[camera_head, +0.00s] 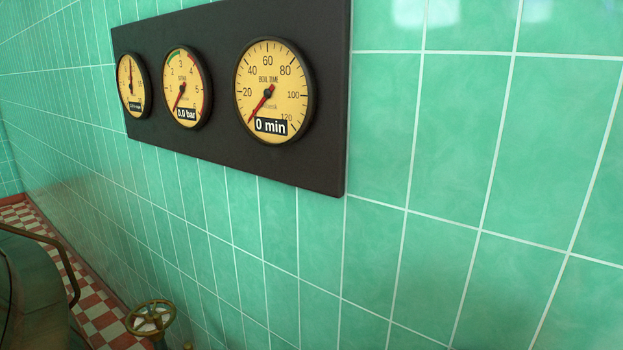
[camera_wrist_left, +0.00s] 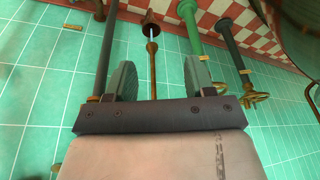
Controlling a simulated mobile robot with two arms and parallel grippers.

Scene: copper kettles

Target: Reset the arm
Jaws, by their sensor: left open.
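My left gripper (camera_wrist_left: 158,80) shows in the left wrist view, with its two grey-green fingers apart. A thin brown rod (camera_wrist_left: 153,72) lies in line with the gap between them; it seems to be beyond the fingers, and I see no contact. Neither of my grippers shows in the head view.
A dark panel (camera_head: 222,152) with three yellow gauges hangs on the green tiled wall (camera_head: 400,140). A brass handwheel (camera_head: 150,318) stands low by the wall. In the wrist view, green (camera_wrist_left: 193,40) and dark (camera_wrist_left: 231,45) pipes stand near the checkered floor (camera_wrist_left: 245,35).

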